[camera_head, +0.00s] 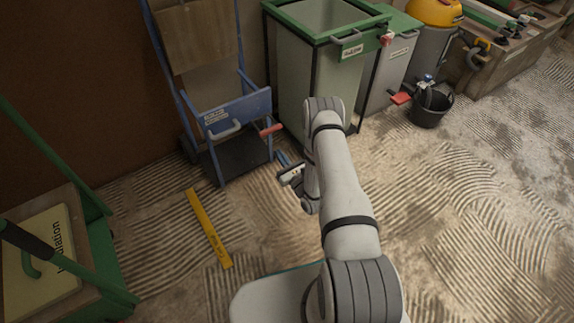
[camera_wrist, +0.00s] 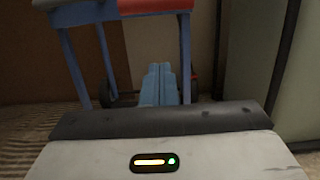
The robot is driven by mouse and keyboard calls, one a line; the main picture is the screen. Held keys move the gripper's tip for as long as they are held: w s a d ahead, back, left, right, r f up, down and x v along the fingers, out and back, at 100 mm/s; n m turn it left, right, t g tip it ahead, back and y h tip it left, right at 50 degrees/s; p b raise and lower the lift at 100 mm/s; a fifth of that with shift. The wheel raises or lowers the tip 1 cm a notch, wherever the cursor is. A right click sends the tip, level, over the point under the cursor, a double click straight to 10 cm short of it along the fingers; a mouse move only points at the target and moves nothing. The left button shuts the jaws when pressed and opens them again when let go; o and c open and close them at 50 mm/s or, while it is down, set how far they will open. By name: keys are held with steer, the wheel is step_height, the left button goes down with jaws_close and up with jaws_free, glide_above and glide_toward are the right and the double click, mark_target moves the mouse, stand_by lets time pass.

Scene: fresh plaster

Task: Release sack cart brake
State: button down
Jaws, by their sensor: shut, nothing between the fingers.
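The blue sack cart (camera_head: 245,108) stands upright against the wall in the head view, with a wooden board on its upper part and a dark plate at its foot. A red-gripped lever (camera_head: 271,129) sticks out from its right side. My gripper (camera_head: 282,157) is shut and empty, low in front of the cart's right side and below the red lever, apart from it. In the wrist view my light blue fingers (camera_wrist: 159,72) are together and point toward the cart's lower frame (camera_wrist: 74,62). A red part shows at the top edge there.
A green-framed bin (camera_head: 318,85) stands close to the cart's right, with a grey bin (camera_head: 388,75) beyond it. A black bucket (camera_head: 430,108) is further right. A yellow level (camera_head: 208,228) lies on the floor. A green trolley (camera_head: 95,275) is at left. The ridged floor at right is clear.

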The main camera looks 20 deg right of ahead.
steer(key=w+a+r+b, duration=0.1)
steer(key=w+r, duration=0.2)
steer(key=r, duration=0.1)
steer(key=shift+w+r+b, duration=0.35)
steer(key=shift+a, duration=0.1)
